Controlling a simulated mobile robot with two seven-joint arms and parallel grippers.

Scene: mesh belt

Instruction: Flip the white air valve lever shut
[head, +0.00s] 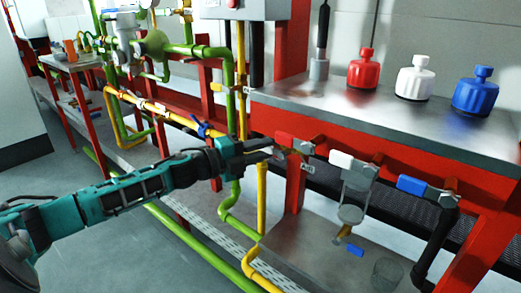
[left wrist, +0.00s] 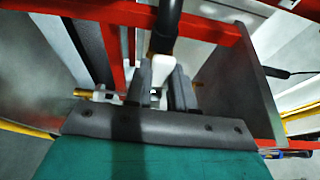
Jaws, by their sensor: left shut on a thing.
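A white lever (head: 345,160) on a valve sits below the front edge of the metal counter, between a red lever (head: 293,142) and a blue lever (head: 412,185). My left gripper (head: 277,150) is at the left end of the red lever in the head view, with a gap in the picture between it and the white lever. In the left wrist view its two dark fingers (left wrist: 160,88) close around a pale white piece (left wrist: 157,72) below a black rod (left wrist: 165,28). I cannot tell whether that piece is the white air valve lever. My right gripper is not seen.
Red, white and blue bottles (head: 414,80) stand on the counter (head: 320,90). Green and yellow pipes (head: 262,195) rise close to my left gripper. A clear tube (head: 353,200) hangs under the white lever. A lower metal shelf (head: 305,240) holds a clear cup (head: 386,272).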

